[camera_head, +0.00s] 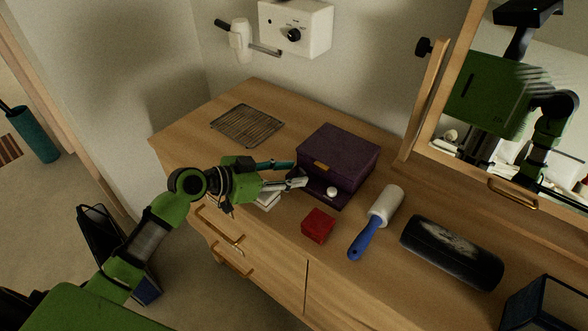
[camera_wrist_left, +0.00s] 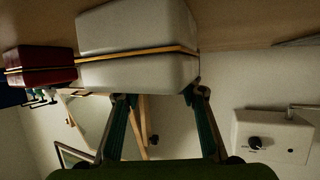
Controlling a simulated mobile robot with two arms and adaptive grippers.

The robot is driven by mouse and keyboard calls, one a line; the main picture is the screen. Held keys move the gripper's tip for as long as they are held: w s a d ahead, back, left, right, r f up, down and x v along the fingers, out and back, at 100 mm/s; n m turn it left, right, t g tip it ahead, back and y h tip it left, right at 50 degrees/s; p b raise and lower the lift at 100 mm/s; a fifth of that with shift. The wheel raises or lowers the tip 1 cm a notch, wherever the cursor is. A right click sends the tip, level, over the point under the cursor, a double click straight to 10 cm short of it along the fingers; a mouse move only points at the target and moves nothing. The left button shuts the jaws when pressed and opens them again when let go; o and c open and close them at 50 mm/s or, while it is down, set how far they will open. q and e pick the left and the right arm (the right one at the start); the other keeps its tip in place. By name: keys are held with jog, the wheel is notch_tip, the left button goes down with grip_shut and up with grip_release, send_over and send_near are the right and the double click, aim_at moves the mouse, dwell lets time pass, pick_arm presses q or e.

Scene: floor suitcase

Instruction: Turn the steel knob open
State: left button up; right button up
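A small pale round knob (camera_head: 332,191) shows at the low front of the dark purple box (camera_head: 345,150) on the wooden dresser; its metal cannot be made out. A black knob (camera_head: 294,35) is on the white wall unit (camera_head: 315,18); it also shows in the left wrist view (camera_wrist_left: 255,143). My left gripper (camera_head: 299,174) is open in front of the purple box, left of the pale knob and apart from it. Its spread fingers show in the left wrist view (camera_wrist_left: 162,108) with nothing held between them. My right gripper is not in view.
A pale box (camera_head: 267,201) lies below my left gripper; a white box with a gold band fills the wrist view's upper middle (camera_wrist_left: 135,30). A wire rack (camera_head: 247,125) lies behind.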

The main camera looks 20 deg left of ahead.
pick_arm(q)
jog(key=shift+w+d+f, duration=0.3)
jog(key=shift+w+d, duration=0.1)
jog(key=shift+w, duration=0.05)
grip_shut()
jog(key=shift+s+r+p, duration=0.1)
jog(key=shift+r+p, duration=0.05)
jog(key=shift+p, duration=0.25)
jog(key=n+y+p, duration=0.1)
jog(key=p, duration=0.2)
jog(key=n+t+y+p, duration=0.1)
jog(key=p, duration=0.2)
jog(key=n+t+y+p, duration=0.1)
jog(key=n+y+p, duration=0.1)
jog(key=p, duration=0.1)
jog(key=shift+s+d+r, duration=0.2)
jog(key=shift+d, duration=0.15)
jog(key=shift+f+n+t+y+p, duration=0.3)
jog(key=shift+t+p, duration=0.1)
jog(key=shift+p, duration=0.15)
grip_release()
